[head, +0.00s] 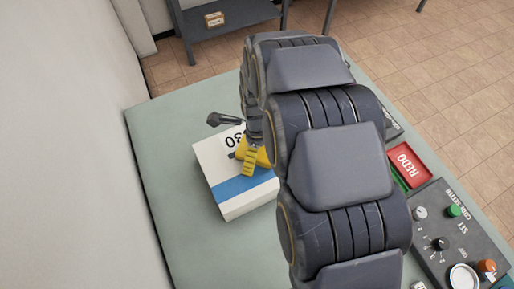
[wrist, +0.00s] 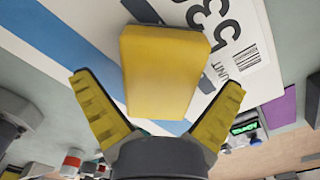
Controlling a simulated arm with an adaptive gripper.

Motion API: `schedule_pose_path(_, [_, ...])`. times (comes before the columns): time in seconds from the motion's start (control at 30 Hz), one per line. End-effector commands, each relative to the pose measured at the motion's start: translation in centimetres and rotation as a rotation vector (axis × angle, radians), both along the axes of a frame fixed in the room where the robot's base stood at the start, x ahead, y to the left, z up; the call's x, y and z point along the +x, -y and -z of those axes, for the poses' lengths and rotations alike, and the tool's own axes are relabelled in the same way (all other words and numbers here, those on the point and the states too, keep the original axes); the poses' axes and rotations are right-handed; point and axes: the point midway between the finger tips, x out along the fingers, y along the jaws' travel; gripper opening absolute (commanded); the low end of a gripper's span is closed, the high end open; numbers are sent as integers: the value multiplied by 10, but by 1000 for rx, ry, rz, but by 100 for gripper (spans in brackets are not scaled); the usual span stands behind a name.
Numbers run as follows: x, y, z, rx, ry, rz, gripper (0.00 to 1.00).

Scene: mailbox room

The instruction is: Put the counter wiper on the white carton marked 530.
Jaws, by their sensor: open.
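The white carton marked 530 (head: 211,160) lies on the pale green table, left of my arm, with a blue stripe across it. Its printed top also shows in the wrist view (wrist: 262,72). The counter wiper, a plain yellow block (wrist: 162,68), appears to rest on the carton's top, partly covering the number. My gripper (wrist: 158,88) is open, with one ribbed yellow finger on each side of the wiper and gaps between. In the head view my gripper (head: 249,158) is over the carton, and my arm and fingers hide most of the wiper.
A red REDO tray (head: 407,163) and a grey control panel (head: 458,240) with knobs stand on the right of the table. A wall runs along the left. The table (head: 180,235) is clear in front of and left of the carton.

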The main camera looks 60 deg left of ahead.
Motion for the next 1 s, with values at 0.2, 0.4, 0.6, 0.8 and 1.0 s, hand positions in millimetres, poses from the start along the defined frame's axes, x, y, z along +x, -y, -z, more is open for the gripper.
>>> schedule_pose_path(0.2, [1, -2, -21, 8, 3, 0, 98])
schedule_pose_path(0.4, [1, -2, -64, 8, 4, 0, 98])
schedule_pose_path(0.6, [1, -1, -102, 6, 3, 0, 98])
schedule_pose_path(0.8, [0, 0, -120, 1, -1, 1, 98])
schedule_pose_path(1.0, [0, 0, -122, -1, -1, 0, 98])
